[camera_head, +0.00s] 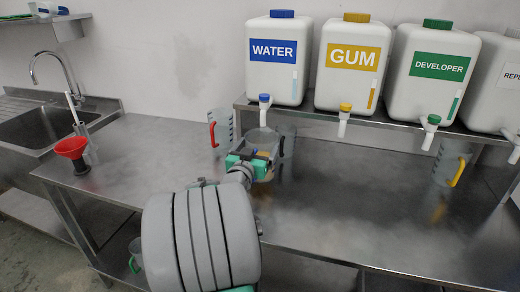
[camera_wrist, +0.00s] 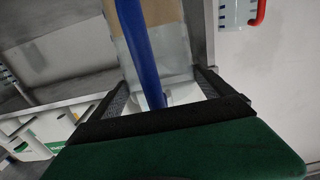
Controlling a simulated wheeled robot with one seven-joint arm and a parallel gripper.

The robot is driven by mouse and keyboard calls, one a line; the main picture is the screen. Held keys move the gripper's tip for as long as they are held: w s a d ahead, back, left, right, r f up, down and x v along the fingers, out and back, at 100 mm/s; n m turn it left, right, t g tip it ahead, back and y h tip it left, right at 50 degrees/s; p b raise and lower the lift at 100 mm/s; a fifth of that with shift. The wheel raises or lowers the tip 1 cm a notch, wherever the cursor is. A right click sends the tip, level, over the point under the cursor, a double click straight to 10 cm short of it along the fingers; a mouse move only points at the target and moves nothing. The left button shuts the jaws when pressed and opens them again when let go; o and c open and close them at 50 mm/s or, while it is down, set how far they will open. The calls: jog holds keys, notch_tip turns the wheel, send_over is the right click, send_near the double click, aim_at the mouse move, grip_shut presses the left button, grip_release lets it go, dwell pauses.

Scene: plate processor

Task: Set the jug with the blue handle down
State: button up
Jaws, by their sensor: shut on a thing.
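The clear jug with the blue handle (camera_head: 263,138) is below the tap of the WATER container in the head view, partly hidden by my gripper (camera_head: 250,163). In the wrist view its blue handle (camera_wrist: 140,45) runs between the two dark fingers of my gripper (camera_wrist: 165,92), which is shut on it. A tan tint shows through the jug; I cannot tell whether it is liquid. The jug looks roughly upright. I cannot tell whether its base touches the steel table (camera_head: 330,215).
A jug with a red handle (camera_head: 222,128) stands just left of the held jug. A jug with a yellow handle (camera_head: 451,165) stands at the right. The WATER (camera_head: 275,80), GUM (camera_head: 352,85) and DEVELOPER (camera_head: 430,90) containers sit on a raised shelf. A red funnel (camera_head: 72,149) is at the left. The table front is clear.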

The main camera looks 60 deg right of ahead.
jog(key=shift+w+d+f, duration=0.1)
jog(key=shift+d+f, duration=0.45)
jog(key=shift+f, duration=0.3)
jog(key=shift+w+d+f, duration=0.1)
jog(key=shift+d+f, duration=0.45)
jog(key=shift+f, duration=0.25)
jog(key=shift+f, duration=0.15)
jog(key=o, duration=1.8)
jog(key=shift+f, duration=0.1)
jog(key=shift+a+r, duration=0.1)
jog(key=shift+r, duration=0.15)
jog(key=a, duration=0.4)
jog(key=s+a+b, duration=0.1)
jog(key=a, duration=0.3)
jog(key=s+a+b, duration=0.1)
jog(key=a, duration=0.2)
jog(key=shift+a, duration=0.4)
